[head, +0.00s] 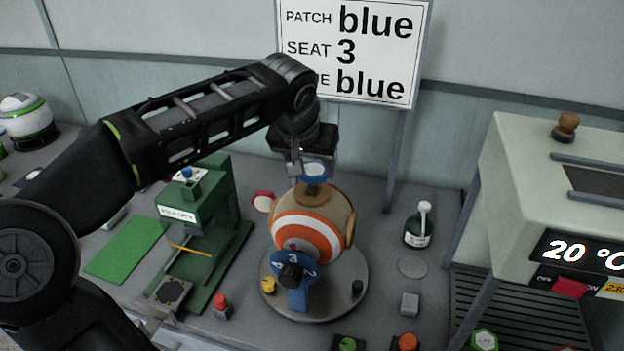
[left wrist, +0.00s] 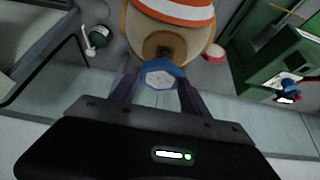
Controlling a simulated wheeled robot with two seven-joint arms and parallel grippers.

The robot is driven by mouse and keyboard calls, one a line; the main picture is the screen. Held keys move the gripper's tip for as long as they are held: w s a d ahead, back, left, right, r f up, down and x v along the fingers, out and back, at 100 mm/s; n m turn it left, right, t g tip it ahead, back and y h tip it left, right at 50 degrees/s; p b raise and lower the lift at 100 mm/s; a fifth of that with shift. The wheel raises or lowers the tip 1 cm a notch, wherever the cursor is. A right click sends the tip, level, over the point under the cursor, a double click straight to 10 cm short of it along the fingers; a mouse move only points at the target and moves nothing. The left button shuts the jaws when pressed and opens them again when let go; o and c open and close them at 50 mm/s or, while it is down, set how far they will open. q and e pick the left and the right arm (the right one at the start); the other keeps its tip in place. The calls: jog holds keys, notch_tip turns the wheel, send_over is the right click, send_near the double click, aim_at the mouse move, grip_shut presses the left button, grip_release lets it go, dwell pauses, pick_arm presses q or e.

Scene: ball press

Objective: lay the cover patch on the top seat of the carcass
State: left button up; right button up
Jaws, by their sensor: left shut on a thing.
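The carcass (head: 306,232) is a tan ball with orange and white bands on a round grey turntable (head: 345,305). Its top seat (head: 313,188) shows as a brown patch on its crown, also in the left wrist view (left wrist: 164,46). My left gripper (head: 311,165) is shut on the blue cover patch (head: 315,171), over the top of the ball. In the left wrist view the patch (left wrist: 160,74) sits between the fingertips, its pale face towards the camera, close to the seat. I cannot tell whether it touches. My right gripper is not in view.
A blue numbered dial (head: 292,268) showing 3 stands at the turntable's front. A green press (head: 205,215) is on the left, a bottle (head: 418,228) on the right, and a heater (head: 560,200) reading 20 °C farther right. A sign (head: 350,50) stands behind.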

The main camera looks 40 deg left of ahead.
aim_at(310, 176)
pick_arm(q)
jog(key=shift+f, duration=1.9)
jog(key=shift+f, duration=0.2)
jog(key=o, duration=1.3)
jog(key=shift+r, duration=0.1)
jog(key=shift+r, duration=0.15)
jog(key=b+v, duration=0.1)
jog(key=v, duration=1.1)
jog(key=shift+s, duration=0.1)
